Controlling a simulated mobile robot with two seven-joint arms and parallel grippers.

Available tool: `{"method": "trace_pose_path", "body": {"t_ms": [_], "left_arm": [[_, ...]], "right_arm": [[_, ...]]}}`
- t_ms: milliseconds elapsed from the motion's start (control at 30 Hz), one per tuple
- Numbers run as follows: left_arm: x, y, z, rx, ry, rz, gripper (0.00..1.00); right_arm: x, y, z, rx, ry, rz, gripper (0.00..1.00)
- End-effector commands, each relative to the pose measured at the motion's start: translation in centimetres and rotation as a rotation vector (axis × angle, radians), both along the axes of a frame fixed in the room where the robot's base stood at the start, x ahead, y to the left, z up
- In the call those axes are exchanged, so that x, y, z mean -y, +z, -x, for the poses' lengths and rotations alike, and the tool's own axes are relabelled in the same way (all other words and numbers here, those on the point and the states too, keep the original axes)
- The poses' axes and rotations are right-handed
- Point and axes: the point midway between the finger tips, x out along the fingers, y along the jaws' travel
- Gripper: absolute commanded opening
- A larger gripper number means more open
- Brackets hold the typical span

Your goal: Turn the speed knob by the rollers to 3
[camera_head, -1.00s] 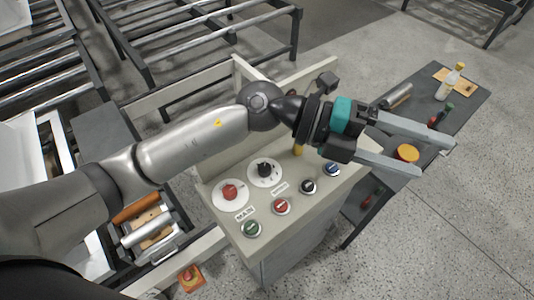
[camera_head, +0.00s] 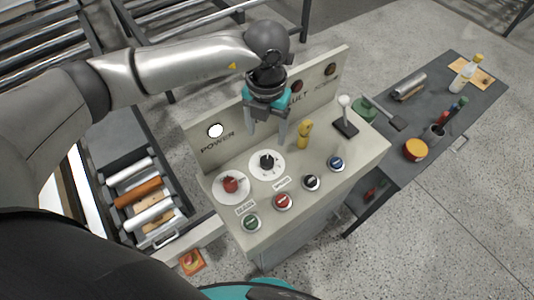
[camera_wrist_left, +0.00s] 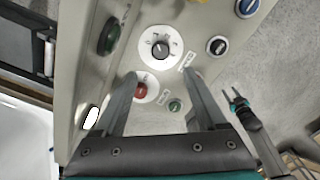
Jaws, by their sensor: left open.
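The speed knob, seemingly the black knob (camera_head: 266,162) on a white dial, sits on the sloping control panel (camera_head: 340,180). It also shows in the left wrist view (camera_wrist_left: 160,48), but the dial figures are too small to read. A red knob (camera_head: 231,184) on a similar dial is beside it. My left gripper (camera_head: 266,136) is open and empty, pointing down just behind and above the black knob, apart from it. What seems my right gripper (camera_wrist_left: 234,96) shows small at the right.
Several push buttons, including a red one (camera_head: 282,201) and a blue one (camera_head: 336,163), line the panel front. A yellow handle (camera_head: 304,135) and a lever (camera_head: 345,115) stand right of my left gripper. The upright back panel (camera_head: 245,112) is close behind it. Rollers (camera_head: 140,192) lie at left.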

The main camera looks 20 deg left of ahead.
Motion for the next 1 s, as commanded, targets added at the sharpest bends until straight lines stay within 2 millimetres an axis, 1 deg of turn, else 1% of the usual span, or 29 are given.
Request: {"method": "trace_pose_path", "body": {"t_ms": [33, 300, 400, 500, 700, 933, 967, 1000], "left_arm": [[0.0, -1.3, 0.2, -0.006, -0.001, -0.002, 0.74], [0.1, -7.1, 0.2, -0.005, 0.000, 0.001, 0.74], [0.1, -8.7, 0.1, -0.003, -0.002, 0.003, 0.74], [0.1, -9.8, 0.1, -0.002, -0.001, 0.003, 0.74], [0.1, -10.9, 0.1, 0.000, -0.003, 0.004, 0.74], [0.1, -10.9, 0.1, 0.000, -0.003, 0.004, 0.74], [0.1, -10.9, 0.1, 0.000, -0.003, 0.004, 0.73], [0.1, -10.9, 0.1, -0.001, -0.003, 0.004, 0.68]], "right_arm": [[0.0, 0.1, 0.1, -0.001, 0.000, -0.001, 0.50], [-0.2, 0.3, 0.1, -0.001, 0.000, -0.002, 0.50], [-0.2, 0.3, 0.1, -0.001, 0.000, -0.003, 0.50], [-0.3, 0.2, 0.1, -0.001, 0.000, -0.004, 0.50], [-0.3, 0.2, 0.1, -0.001, 0.000, -0.004, 0.50], [-0.3, 0.2, 0.0, 0.000, 0.000, -0.004, 0.50], [-0.3, 0.2, 0.0, 0.000, 0.000, -0.004, 0.50], [-0.3, 0.2, 0.0, 0.000, 0.000, -0.004, 0.50]]}}
